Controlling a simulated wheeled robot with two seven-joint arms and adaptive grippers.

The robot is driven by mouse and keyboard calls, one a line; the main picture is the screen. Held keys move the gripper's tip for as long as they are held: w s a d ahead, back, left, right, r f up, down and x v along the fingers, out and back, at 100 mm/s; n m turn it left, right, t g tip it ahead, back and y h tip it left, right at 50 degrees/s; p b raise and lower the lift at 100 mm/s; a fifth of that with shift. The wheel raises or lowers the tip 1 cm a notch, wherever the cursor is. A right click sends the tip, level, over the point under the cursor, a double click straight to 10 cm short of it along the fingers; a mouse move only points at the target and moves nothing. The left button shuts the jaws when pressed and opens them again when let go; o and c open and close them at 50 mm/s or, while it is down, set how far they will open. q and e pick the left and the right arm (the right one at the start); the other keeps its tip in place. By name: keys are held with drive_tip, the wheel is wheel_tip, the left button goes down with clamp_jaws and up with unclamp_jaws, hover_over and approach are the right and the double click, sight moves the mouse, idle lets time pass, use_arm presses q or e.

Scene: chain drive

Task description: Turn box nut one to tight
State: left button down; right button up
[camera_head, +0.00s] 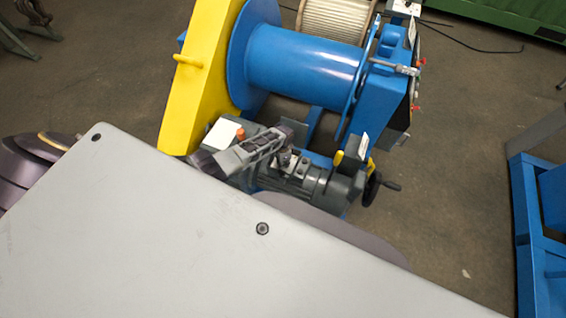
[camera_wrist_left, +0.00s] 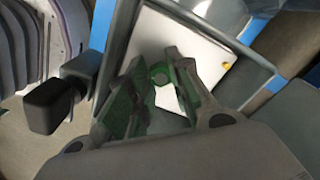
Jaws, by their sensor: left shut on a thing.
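My left gripper (camera_head: 255,150) is at the grey motor unit in front of the blue drum, seen from above in the head view. In the left wrist view its two green-padded fingers (camera_wrist_left: 158,88) converge on a small green round piece (camera_wrist_left: 158,73) and are shut on it. This piece may be box nut one; no marking shows. Behind it is a white panel (camera_wrist_left: 205,62) in a grey frame. In the head view the gripper's own body hides the piece. How far the nut is turned cannot be seen. My right gripper is in neither view.
A blue drum (camera_head: 305,68) and a yellow guard (camera_head: 197,85) stand just behind the motor (camera_head: 300,180). A black handwheel (camera_head: 372,188) sticks out on the right. A blue frame (camera_head: 527,230) stands far right, with clear floor (camera_head: 450,150) between.

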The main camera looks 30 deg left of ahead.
use_arm(q)
drive_tip(key=m, duration=0.4)
drive_tip(key=shift+s+a+f+m+b, duration=0.2)
drive_tip(key=shift+s+a+m+b, duration=0.1)
drive_tip(key=shift+w+a+m, duration=0.1)
drive_tip(key=shift+m, duration=1)
drive_tip(key=shift+r, duration=0.1)
drive_tip(key=shift+w, duration=0.1)
drive_tip(key=c, duration=1.3)
unclamp_jaws()
drive_tip(key=shift+r, duration=0.1)
drive_tip(key=shift+w+d, duration=0.1)
drive_tip(key=shift+d, duration=0.1)
drive_tip(key=shift+r, duration=0.1)
